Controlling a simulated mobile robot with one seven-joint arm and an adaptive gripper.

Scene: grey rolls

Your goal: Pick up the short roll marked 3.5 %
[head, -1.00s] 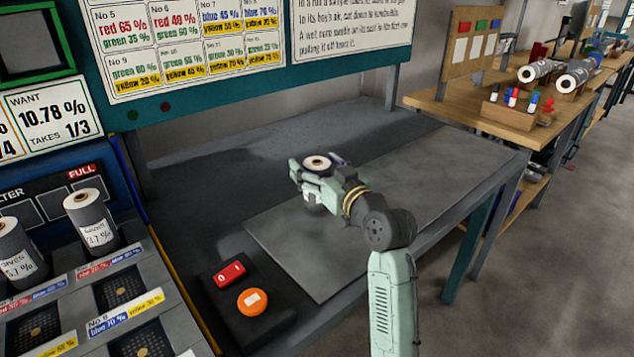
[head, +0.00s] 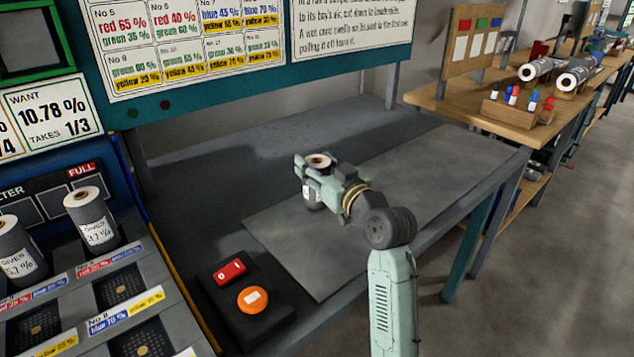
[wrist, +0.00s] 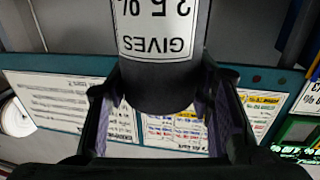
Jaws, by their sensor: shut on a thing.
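A short grey roll (head: 312,196) with a pale core stands upright at the dark work surface, near the middle of the head view. My gripper (head: 320,175) reaches it from the right and is shut on it, one finger on each side. In the wrist view the roll (wrist: 165,85) sits between both dark fingers (wrist: 163,100). Its white label appears upside down, reading GIVES and a partly cut-off figure that looks like 3.5 %. I cannot tell whether its base touches the surface.
Two other labelled rolls (head: 90,218) (head: 20,250) stand in the rack at the left. A black box with a red switch (head: 229,271) and an orange button (head: 252,298) sits at the front. A grey plate (head: 400,195) leaves free room right of my gripper.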

